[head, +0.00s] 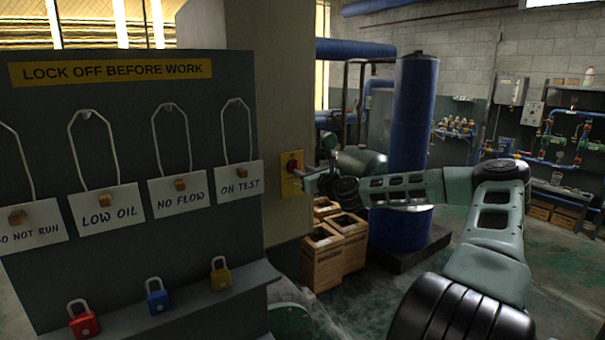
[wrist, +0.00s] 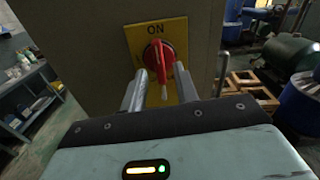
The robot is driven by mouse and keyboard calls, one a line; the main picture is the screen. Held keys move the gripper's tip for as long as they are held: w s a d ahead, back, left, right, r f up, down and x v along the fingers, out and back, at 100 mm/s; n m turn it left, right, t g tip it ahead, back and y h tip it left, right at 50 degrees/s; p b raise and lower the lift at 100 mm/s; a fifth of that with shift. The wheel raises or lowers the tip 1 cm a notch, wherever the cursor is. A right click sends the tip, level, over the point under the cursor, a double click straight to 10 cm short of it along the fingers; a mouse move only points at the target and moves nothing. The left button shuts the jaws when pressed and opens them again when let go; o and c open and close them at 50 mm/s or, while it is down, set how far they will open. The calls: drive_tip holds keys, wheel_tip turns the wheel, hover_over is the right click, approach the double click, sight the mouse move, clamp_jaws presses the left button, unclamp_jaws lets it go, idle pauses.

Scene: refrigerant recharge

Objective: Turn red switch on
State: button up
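The red switch (wrist: 160,58) is a rotary handle on a yellow plate (wrist: 137,40) marked ON at the top. In the wrist view its handle runs down from the hub, toward my gripper. My gripper (wrist: 160,85) is open, with one finger on each side of the handle and gaps visible between them. In the head view the switch (head: 292,166) sits on the side of a pale pillar, with my gripper (head: 306,178) right beside it. Any contact with the fingers is hard to tell.
A dark lock-off board (head: 130,130) with hanging tags and a shelf of padlocks stands left of the pillar (head: 282,80). Wooden crates (head: 338,248) and a blue cylinder (head: 413,150) stand behind my arm. A workbench (wrist: 38,112) shows at left in the wrist view.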

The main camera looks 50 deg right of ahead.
drive_tip(key=v, duration=0.7)
idle(0.9)
